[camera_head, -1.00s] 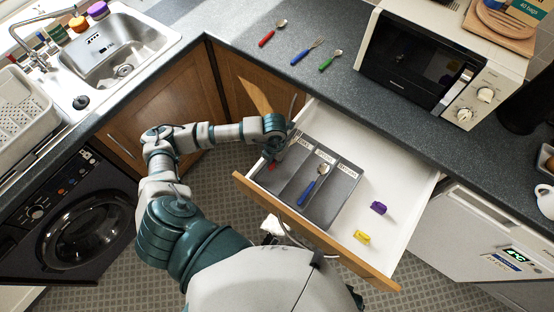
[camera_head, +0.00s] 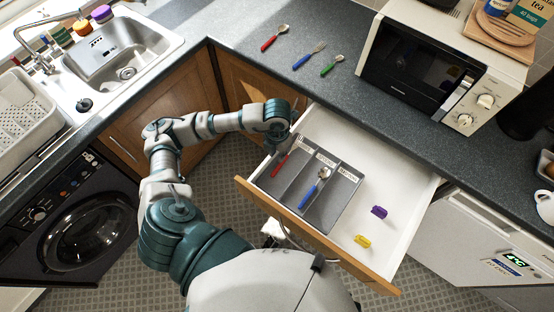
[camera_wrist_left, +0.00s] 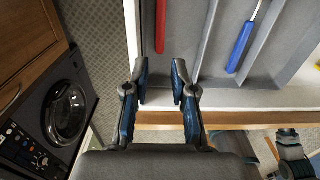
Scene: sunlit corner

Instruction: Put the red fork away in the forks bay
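The red fork (camera_head: 280,165) lies in the left bay of the grey cutlery tray (camera_head: 338,207), inside the open drawer. Its red handle (camera_wrist_left: 160,25) shows in the left wrist view; its tines are not clear. The label at the far end of that bay is too small to read surely. My left gripper (camera_head: 275,147) is at the tray's left side, near the fork. In the left wrist view its fingers (camera_wrist_left: 158,78) are apart with nothing between them, short of the handle's end. My right gripper is not in view.
A blue-handled spoon (camera_head: 316,189) lies in the middle bay; the right bay is empty. Purple (camera_head: 379,212) and yellow (camera_head: 363,241) blocks lie in the drawer right of the tray. A red spoon (camera_head: 275,38), blue fork (camera_head: 309,56) and green spoon (camera_head: 332,66) lie on the counter.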

